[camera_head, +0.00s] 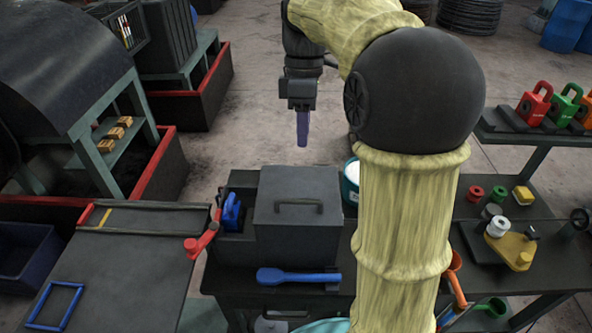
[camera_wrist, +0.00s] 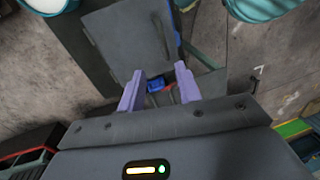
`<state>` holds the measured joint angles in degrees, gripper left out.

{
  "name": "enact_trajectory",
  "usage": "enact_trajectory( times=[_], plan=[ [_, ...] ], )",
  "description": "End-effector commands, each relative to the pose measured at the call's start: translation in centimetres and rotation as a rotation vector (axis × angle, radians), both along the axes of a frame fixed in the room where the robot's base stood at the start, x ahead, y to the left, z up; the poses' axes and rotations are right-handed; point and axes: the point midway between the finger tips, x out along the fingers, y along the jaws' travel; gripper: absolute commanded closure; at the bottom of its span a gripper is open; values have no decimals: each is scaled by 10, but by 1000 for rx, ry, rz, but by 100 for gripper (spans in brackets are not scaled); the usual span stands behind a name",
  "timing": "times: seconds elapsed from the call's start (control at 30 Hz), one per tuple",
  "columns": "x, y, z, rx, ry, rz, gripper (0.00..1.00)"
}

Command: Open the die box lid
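The die box (camera_head: 290,248) is a dark grey box on the bench. Its grey lid (camera_head: 265,190), with a bar handle (camera_head: 298,205), lies over the right part of the box. The left part is uncovered and shows a blue item (camera_head: 231,210). In the wrist view the lid (camera_wrist: 120,35) and handle (camera_wrist: 160,32) show beyond my fingertips. My gripper (camera_head: 303,140) is above and behind the box in the head view, apart from the handle. In the wrist view its two purple fingers (camera_wrist: 159,72) are spread, with nothing between them.
A red-knobbed lever (camera_head: 203,242) stands left of the box, and a blue tool (camera_head: 298,277) lies in front. A teal-and-white bucket (camera_head: 351,178) is close behind on the right, partly hidden by my arm. The air above the lid is clear.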

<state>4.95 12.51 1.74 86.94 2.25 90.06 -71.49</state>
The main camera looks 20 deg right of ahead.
Motion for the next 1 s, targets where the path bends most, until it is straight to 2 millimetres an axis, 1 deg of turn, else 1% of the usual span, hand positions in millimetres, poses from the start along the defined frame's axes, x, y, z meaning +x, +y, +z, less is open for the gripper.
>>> enact_trajectory(
  times=[0.03, 0.13, 0.53, 0.67, 0.77, 1.0],
  plan=[
    [1, -1, 10, 8, 7, 31, 66],
    [0, -1, 18, 17, 19, 67, 66],
    [-1, 1, 15, 17, 21, 75, 66],
    [-3, 1, 5, 18, 23, 74, 66],
    [-5, 1, -7, 18, 23, 72, 66],
    [-13, 3, -45, 18, 24, 70, 66]
  ],
)
